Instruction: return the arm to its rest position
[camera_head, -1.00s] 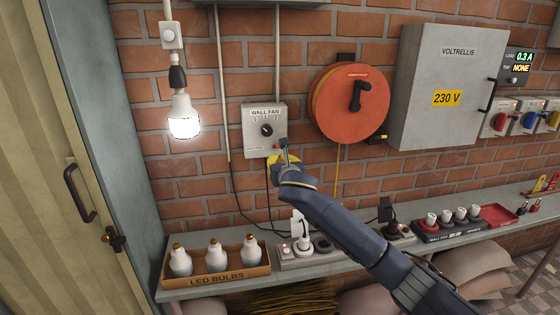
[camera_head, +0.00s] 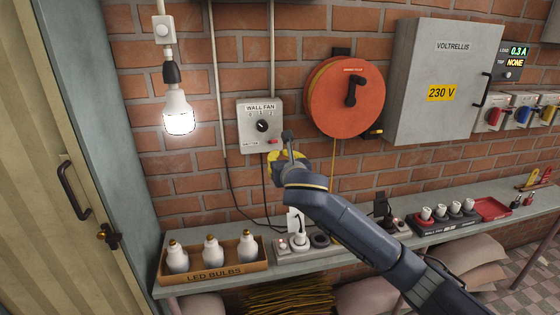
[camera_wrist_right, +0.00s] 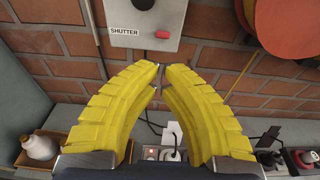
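My right arm (camera_head: 360,230) reaches in from the lower right in the head view. Its yellow gripper (camera_head: 274,157) shows partly behind my own wrist, just below the grey wall fan box (camera_head: 260,125). In the right wrist view both curved yellow fingers of the gripper (camera_wrist_right: 160,72) lean together, their tips almost meeting, with nothing held between them. The box (camera_wrist_right: 144,20) is ahead of the tips, with a red button (camera_wrist_right: 162,34) beside the word SHUTTER. The fingers look clear of the box. My left arm and gripper are not in view.
Below is a shelf (camera_head: 205,288) with a box of LED bulbs (camera_head: 258,266), a power strip (camera_head: 282,258) with plugs, and a dark tray (camera_head: 433,232). An orange reel (camera_head: 330,110), a grey cabinet (camera_head: 425,60) and a lit bulb (camera_head: 179,115) are on or near the brick wall.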

